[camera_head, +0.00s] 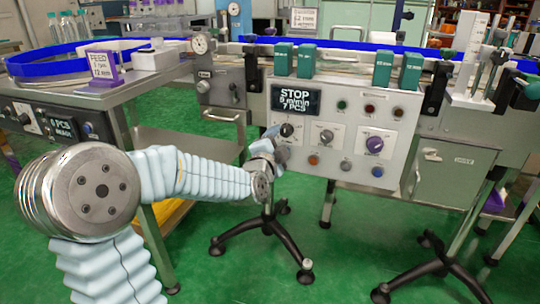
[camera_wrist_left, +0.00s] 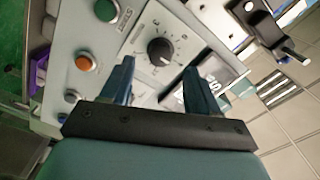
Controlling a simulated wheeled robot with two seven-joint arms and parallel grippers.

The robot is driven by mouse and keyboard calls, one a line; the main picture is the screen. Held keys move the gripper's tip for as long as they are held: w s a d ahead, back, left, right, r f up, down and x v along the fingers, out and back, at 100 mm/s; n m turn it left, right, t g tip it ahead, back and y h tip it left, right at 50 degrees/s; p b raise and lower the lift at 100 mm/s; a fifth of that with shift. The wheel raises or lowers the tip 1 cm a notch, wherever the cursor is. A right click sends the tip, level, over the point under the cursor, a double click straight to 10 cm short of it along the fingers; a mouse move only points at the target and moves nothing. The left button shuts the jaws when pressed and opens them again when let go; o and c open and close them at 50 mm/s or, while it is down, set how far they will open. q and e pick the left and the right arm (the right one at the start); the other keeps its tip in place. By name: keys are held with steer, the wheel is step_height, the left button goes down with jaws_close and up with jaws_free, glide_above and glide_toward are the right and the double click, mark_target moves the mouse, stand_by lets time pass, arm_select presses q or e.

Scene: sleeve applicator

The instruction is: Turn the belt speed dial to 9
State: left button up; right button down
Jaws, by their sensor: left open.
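The control panel (camera_head: 350,111) carries a display (camera_head: 296,102) reading STOP, what looks like 9 m/min, and 7 PCS. Below the display is a black dial (camera_head: 287,130), partly hidden by my left gripper (camera_head: 274,136). The dial shows between and beyond the fingertips, with no visible contact. My right gripper is out of view.
A middle dial (camera_head: 326,136) and a purple dial (camera_head: 374,144) sit to the right on the panel, with several small buttons around them. Green blocks (camera_head: 305,60) stand along its top edge. A metal table (camera_head: 125,97) is at the left. Black stand feet are on the green floor.

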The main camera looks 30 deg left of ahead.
arm_select(q)
steer(key=v, duration=1)
steer(key=shift+d, duration=0.1)
steer(key=w+d+f+n+g+h+p, duration=0.1)
steer(key=d+f+n+g+h+p, duration=0.3)
steer(key=f, duration=0.7)
steer(key=w+d+f+g+h, duration=0.1)
steer(key=d+f+g, duration=0.2)
steer(key=d+f, duration=0.5)
steer(key=s+d+f+n+g+h+p, duration=0.1)
steer(key=s+d+f+n+g, duration=0.3)
steer(key=s+f, duration=0.5)
steer(key=s+d+f+n+g+h+p, duration=0.1)
steer(key=s+d+f+n+g, duration=0.3)
steer(key=s+f, duration=0.5)
step_height(320, 180, down, 5)
steer(key=d+g+h, duration=0.1)
steer(key=d, duration=0.1)
steer(key=shift+s+d+g+p, duration=0.25)
steer(key=shift+d+g+p, duration=0.1)
steer(key=shift+d+g, duration=0.05)
steer(key=shift+r, duration=0.1)
